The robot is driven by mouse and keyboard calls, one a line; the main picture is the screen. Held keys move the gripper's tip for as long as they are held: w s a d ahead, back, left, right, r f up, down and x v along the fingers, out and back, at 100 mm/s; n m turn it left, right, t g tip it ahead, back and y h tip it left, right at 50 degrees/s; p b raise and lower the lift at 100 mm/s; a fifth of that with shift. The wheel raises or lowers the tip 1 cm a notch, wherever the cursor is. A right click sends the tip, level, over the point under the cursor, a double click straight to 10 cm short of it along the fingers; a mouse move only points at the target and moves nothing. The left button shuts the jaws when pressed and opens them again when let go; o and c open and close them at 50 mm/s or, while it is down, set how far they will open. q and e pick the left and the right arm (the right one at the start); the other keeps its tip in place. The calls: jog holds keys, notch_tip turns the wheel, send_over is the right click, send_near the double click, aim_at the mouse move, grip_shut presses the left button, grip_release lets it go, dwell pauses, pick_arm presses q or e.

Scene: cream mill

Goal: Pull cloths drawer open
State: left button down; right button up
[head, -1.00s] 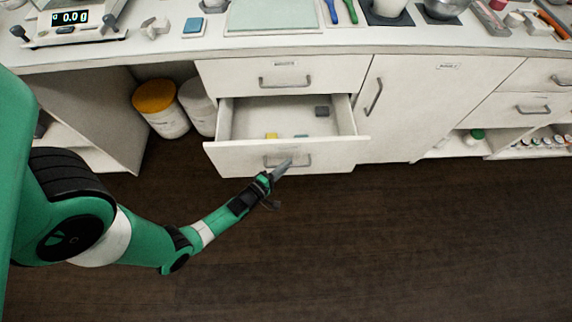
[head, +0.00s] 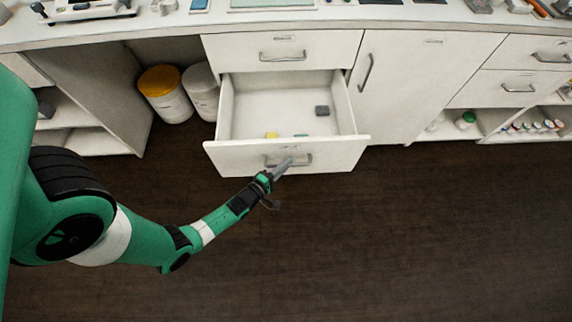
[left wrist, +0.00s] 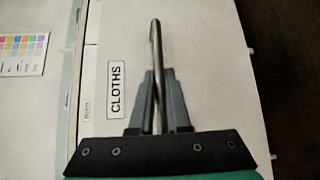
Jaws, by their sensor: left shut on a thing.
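The cloths drawer (head: 225,157) is the lower drawer of the white cabinet in the head view, and it stands well open. Its front also shows in the left wrist view (left wrist: 205,60), with a label (left wrist: 115,90) reading CLOTHS. My left gripper (head: 285,167) is at the drawer front, shut on the metal bar handle (left wrist: 155,45), which runs between its two fingers in the left wrist view. Inside the drawer lie a dark grey block (head: 322,110), a small yellow piece (head: 271,135) and a greenish piece partly hidden by the drawer front. My right gripper is not in view.
The upper drawer (head: 283,45) above is shut. A cabinet door (head: 400,95) to the right is shut. Tubs with yellow (head: 160,80) and white lids stand in the open bay at left. The dark floor (head: 400,230) in front is clear.

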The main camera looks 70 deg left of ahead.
pick_arm(q)
jog(key=c, duration=0.9)
grip_release()
jog(key=shift+s, duration=0.1)
jog(key=shift+s+d+r, duration=0.1)
jog(key=shift+s+d, duration=0.1)
jog(key=shift+s, duration=0.05)
jog(key=p+v, duration=0.3)
jog(key=v, duration=0.8)
jog(key=shift+p, duration=0.35)
jog(key=shift+w, duration=0.1)
